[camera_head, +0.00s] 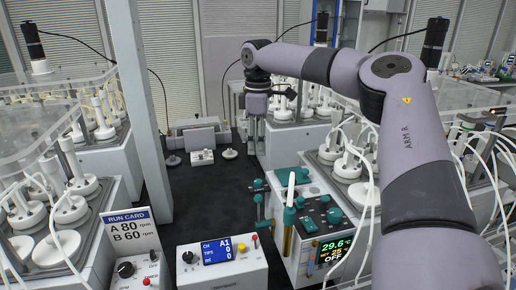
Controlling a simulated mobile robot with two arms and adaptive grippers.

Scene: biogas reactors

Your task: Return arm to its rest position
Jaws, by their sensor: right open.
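My right arm (420,150), marked "ARM R", comes in from the lower right. It rises to its elbow and reaches left across the back to its wrist near the top middle. My right gripper (257,150) hangs from the wrist and points straight down. It is open, with nothing seen between its fingers. It is over the far right part of the dark work surface (205,205), beside the reactor block on the right. My left arm and left gripper are not in view.
Reactor blocks with white-capped vessels stand left (75,185) and right (345,165). A run card (128,230), a control box (222,262) and a panel with teal clamps (318,225) are at the front. A grey post (146,110) rises at left. The middle surface is clear.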

